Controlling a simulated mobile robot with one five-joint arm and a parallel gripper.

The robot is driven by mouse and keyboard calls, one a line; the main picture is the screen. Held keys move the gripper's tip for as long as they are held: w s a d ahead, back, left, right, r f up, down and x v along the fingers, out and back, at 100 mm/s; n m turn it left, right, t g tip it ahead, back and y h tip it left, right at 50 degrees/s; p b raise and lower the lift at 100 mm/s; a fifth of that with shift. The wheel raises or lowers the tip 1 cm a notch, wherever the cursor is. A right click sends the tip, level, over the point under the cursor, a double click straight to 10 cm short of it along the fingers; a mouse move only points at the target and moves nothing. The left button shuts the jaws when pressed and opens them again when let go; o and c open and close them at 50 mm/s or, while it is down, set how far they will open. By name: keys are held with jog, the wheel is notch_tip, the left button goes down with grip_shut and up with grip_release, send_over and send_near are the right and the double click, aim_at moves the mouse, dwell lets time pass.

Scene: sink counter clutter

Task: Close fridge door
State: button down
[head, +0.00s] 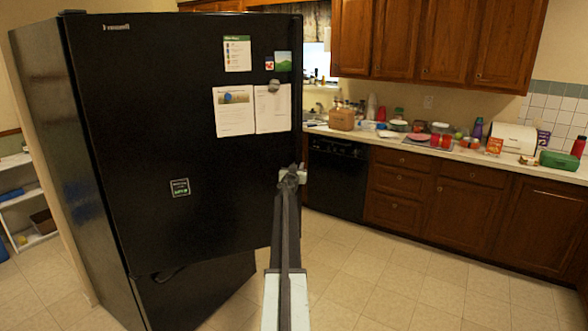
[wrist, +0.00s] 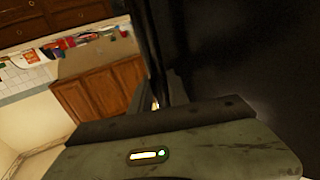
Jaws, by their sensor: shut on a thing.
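The black fridge (head: 95,170) stands at the left in the head view. Its upper door (head: 150,110) carries papers and magnets and stands ajar, its right edge reaching out past the lower freezer front (head: 200,295). My gripper (head: 291,176) is at the door's right edge, about halfway up, and is shut on that edge. In the wrist view the dark door (wrist: 250,60) fills the right side, with its edge running down to my gripper (wrist: 160,105). The fingertips are mostly hidden there.
A cluttered counter (head: 470,155) with wooden cabinets (head: 455,215) and a black dishwasher (head: 338,180) runs along the right. The tiled floor (head: 400,290) between is clear. A white shelf (head: 25,195) stands left of the fridge.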

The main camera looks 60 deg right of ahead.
jog(key=c, duration=1.3)
grip_release()
jog(key=shift+s+d, duration=0.1)
jog(key=v, duration=0.8)
